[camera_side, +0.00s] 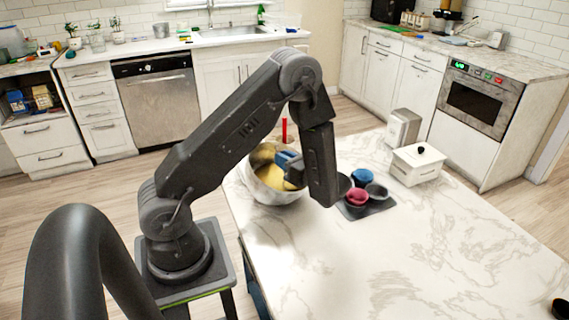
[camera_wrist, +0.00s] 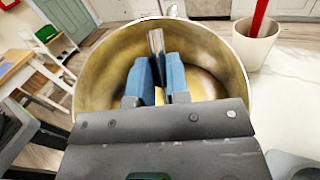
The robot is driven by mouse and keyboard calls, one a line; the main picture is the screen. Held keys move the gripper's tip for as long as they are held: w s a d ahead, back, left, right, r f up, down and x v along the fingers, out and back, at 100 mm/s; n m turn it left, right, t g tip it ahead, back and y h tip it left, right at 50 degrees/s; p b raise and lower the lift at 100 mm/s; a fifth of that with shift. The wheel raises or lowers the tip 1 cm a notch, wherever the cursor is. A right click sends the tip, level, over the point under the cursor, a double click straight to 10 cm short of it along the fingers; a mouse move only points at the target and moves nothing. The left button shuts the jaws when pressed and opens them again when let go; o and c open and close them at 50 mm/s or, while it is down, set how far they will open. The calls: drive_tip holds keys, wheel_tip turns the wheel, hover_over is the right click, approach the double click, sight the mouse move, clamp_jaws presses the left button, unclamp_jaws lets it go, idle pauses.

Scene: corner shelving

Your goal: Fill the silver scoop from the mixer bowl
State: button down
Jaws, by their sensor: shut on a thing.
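The mixer bowl (camera_side: 258,192) stands on the marble counter, metallic outside, with yellow contents (camera_side: 266,178) inside. In the wrist view the bowl (camera_wrist: 100,62) surrounds my fingers, and its inner wall looks golden. My gripper (camera_side: 289,164) has blue fingers and reaches into the bowl's opening from the right. In the wrist view my gripper (camera_wrist: 159,78) is shut on the silver scoop (camera_wrist: 156,42), whose narrow shiny upper part sticks up between the fingers. The rest of the scoop is hidden, so I cannot tell whether it holds anything.
A pale cup (camera_wrist: 253,43) with a red stick (camera_side: 284,130) stands just behind the bowl. Several small cups, including a blue one (camera_side: 362,177) and a red one (camera_side: 356,196), sit on a dark tray (camera_side: 370,210). A white lidded box (camera_side: 417,168) stands beyond.

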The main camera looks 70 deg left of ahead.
wheel_tip(320, 180, up, 8)
drive_tip(key=shift+r, duration=0.15)
idle(1.3)
idle(0.5)
